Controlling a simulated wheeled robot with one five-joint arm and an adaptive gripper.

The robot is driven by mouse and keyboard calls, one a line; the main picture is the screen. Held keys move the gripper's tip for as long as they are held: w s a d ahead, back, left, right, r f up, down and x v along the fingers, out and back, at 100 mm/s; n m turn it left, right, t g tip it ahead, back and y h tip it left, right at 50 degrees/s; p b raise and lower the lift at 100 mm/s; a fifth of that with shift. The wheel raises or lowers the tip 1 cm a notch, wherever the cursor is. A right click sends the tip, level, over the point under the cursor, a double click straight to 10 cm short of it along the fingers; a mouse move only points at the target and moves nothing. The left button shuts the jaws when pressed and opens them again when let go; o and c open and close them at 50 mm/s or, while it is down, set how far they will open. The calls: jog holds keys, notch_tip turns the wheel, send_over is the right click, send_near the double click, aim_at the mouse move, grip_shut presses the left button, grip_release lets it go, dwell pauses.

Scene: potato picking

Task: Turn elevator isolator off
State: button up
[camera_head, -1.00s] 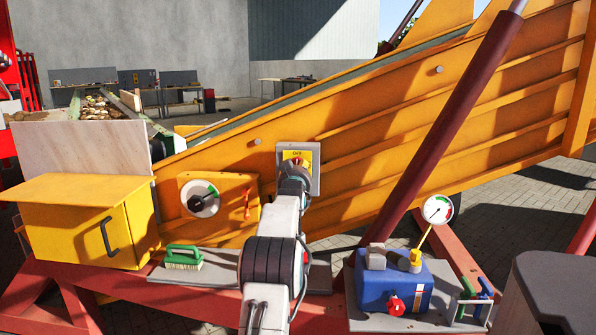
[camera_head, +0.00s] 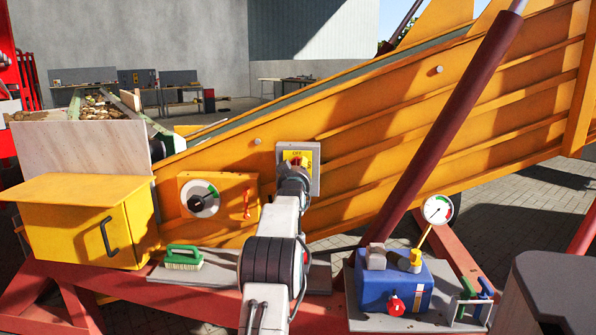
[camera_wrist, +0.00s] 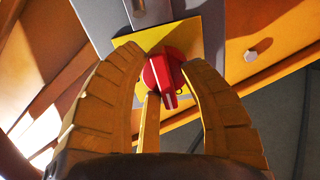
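The isolator is a red rotary knob (camera_wrist: 165,75) on a yellow plate (camera_wrist: 208,35), mounted on a grey box (camera_head: 316,181) on the conveyor's orange side. In the wrist view, the knob's narrow grip with a white line points down, slightly right. In the head view, lettering that looks like "OFF" shows at the plate's top; the knob is mostly hidden behind my gripper (camera_head: 295,172). In the wrist view, my gripper's yellow fingers (camera_wrist: 165,73) are spread around the knob, with tips close to its sides. Contact cannot be told.
A round dial switch (camera_head: 203,198) and an orange lever (camera_head: 247,204) sit left of the isolator. A green brush (camera_head: 184,257) lies on the ledge below. A blue unit (camera_head: 395,285) with a gauge (camera_head: 437,209) stands right. A dark red strut (camera_head: 440,140) crosses the conveyor's side.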

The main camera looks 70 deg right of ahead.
jog(key=shift+o, duration=0.7)
jog(key=shift+r, duration=0.1)
jog(key=shift+a, duration=0.1)
jog(key=shift+a, duration=0.1)
jog(key=v, duration=1.1)
jog(key=shift+a, duration=0.3)
